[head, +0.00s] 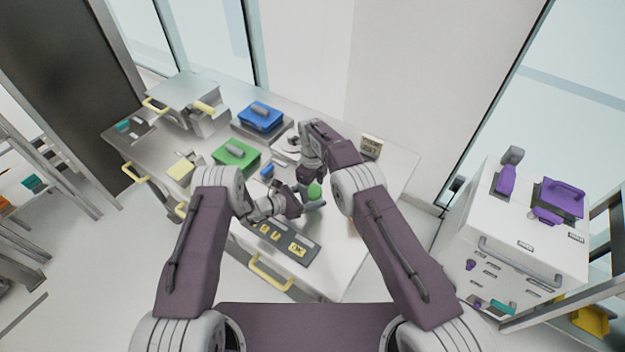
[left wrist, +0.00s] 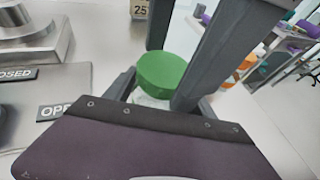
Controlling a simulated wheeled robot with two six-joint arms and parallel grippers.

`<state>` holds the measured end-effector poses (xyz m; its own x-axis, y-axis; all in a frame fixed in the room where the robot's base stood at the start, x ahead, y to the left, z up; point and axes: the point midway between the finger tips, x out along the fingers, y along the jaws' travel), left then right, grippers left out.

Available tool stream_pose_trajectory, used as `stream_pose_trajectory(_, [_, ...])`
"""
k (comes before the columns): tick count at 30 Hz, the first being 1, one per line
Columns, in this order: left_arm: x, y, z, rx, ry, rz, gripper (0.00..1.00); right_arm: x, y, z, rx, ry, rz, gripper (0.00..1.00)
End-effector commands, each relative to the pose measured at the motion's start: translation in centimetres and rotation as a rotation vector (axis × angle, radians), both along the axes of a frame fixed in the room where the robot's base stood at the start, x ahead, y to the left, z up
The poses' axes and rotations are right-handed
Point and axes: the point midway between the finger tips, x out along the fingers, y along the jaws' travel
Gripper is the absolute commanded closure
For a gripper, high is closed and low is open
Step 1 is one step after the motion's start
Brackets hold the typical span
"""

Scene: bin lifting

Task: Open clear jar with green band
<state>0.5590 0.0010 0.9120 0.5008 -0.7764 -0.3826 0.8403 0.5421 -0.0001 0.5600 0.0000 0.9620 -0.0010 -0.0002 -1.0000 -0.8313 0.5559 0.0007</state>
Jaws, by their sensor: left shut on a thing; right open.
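A jar with a round green top (head: 314,190) stands near the right part of the table. In the left wrist view its green top (left wrist: 163,75) sits between my finger parts, with a little of the clear body (left wrist: 148,101) below it. My left gripper (head: 304,203) is shut on the jar, reaching in from the left; its fingers (left wrist: 180,65) flank the jar. My right gripper (head: 310,177) is open, just above and behind the green top. Most of the jar body is hidden by my grippers, and its band cannot be made out.
A green box (head: 236,154) and a blue box (head: 260,116) stand behind left. A grey panel with yellow labels (head: 283,241) lies at the front. A numbered sign (head: 371,145) stands at the back right. An orange object (left wrist: 246,68) shows behind the jar. The table's front right is clear.

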Motion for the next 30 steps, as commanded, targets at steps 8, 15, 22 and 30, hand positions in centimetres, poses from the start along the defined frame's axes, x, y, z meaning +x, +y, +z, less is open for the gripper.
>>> stream_pose_trajectory(8, [0.0, 0.0, 0.0, 0.000, 0.000, 0.000, 1.00, 0.0, 0.0, -0.3, 0.000, -0.001, 0.001, 0.25])
stream_pose_trajectory(15, [0.0, 0.0, 0.0, 0.000, 0.000, 0.001, 1.00, 0.0, 0.0, -0.3, 0.000, -0.001, 0.001, 0.89])
stream_pose_trajectory(22, [0.0, 0.0, 0.0, 0.000, 0.000, 0.001, 1.00, 0.0, 0.0, -0.3, 0.000, -0.001, 0.001, 0.21])
stream_pose_trajectory(30, [0.0, 0.0, 0.0, 0.000, 0.000, 0.001, 1.00, 0.1, 0.0, 1.4, 0.002, -0.005, 0.001, 0.21])
